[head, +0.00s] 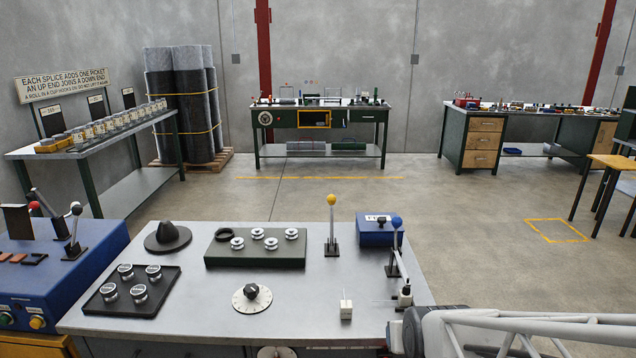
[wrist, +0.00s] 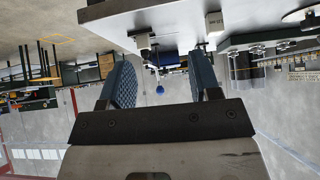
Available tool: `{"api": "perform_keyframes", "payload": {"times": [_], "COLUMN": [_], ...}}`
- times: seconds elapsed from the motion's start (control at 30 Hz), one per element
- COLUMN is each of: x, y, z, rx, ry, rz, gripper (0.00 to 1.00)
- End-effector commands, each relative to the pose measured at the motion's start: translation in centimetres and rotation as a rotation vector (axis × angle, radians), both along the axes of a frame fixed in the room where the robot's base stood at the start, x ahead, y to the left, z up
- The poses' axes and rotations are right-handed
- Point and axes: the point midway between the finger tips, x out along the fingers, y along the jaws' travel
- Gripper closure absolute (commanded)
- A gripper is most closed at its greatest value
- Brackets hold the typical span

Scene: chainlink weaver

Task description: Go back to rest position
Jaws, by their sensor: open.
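My gripper (wrist: 162,78) is open in the wrist view, with its two blue textured fingers apart and nothing between them. Beyond the gap, the blue ball of a lever (wrist: 160,90) shows against the background. In the head view, a pale grey part of my arm comes in at the bottom right, beside the right front edge of the steel workbench (head: 330,262); the fingers cannot be made out clearly there. The blue-knobbed lever (head: 397,222) stands upright at the bench's right edge. A small white block (head: 346,309) stands on the bench to the left of my arm.
The bench also holds a yellow-knobbed lever (head: 331,201), a blue box (head: 379,230), a green block with spools (head: 256,250), a black tray of cylinders (head: 122,304), a dial (head: 252,298) and a dark cone (head: 167,236). A blue lever console (head: 62,270) stands left. Floor beyond is open.

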Motion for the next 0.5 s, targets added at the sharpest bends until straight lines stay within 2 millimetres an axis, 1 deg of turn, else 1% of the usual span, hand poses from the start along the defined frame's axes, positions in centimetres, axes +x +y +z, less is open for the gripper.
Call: {"api": "perform_keyframes", "payload": {"times": [0.03, 0.27, 0.5], "x": [-0.7, -4.7, -9.8], "y": [-0.1, -0.4, -0.8], "z": [1.2, 5.2, 9.2], "rx": [-0.001, -0.006, -0.011], "ry": [0.028, 0.193, 0.360], "rz": [0.000, -0.004, -0.011], "gripper": [0.43, 0.43, 0.43]}}
